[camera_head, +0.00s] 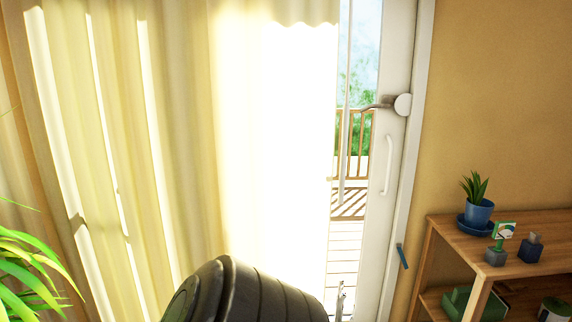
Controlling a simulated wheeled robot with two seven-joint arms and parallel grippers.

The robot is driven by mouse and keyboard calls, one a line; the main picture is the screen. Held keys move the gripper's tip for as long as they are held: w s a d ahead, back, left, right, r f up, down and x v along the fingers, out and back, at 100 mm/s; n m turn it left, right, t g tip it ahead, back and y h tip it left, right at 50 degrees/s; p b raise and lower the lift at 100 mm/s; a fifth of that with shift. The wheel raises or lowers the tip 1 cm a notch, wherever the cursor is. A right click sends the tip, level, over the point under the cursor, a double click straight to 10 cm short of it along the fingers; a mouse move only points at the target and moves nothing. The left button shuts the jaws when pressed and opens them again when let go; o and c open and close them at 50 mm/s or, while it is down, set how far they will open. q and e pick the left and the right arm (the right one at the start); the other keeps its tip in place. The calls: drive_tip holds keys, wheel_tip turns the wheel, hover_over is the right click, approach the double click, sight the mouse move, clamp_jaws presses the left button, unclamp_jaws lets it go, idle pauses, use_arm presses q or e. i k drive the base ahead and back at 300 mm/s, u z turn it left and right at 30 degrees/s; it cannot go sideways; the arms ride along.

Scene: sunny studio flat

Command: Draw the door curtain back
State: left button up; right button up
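The door curtain (120,130) is pale yellow and hangs in folds over the left and middle of the view. Toward its right side it is washed out by bright sun, so its folds are hard to make out there. Its right edge seems to lie just left of a thin upright rod (343,150). To the right, a strip of the glass door shows uncovered, with a white frame (375,230). A dark, ribbed, rounded part of my own arm covers the bottom middle, in front of the curtain's lower part. Neither gripper can be made out.
The door has a lever handle (378,105) and a white pull bar (388,165). A wooden shelf (445,222) at the right holds a potted plant (478,208) and small items. A leafy plant (25,265) stands at lower left. A deck and railing show outside.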

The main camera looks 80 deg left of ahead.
sight(273, 72)
drive_tip(key=u, duration=2.35)
drive_tip(key=i, duration=0.85)
drive_tip(key=u, duration=0.35)
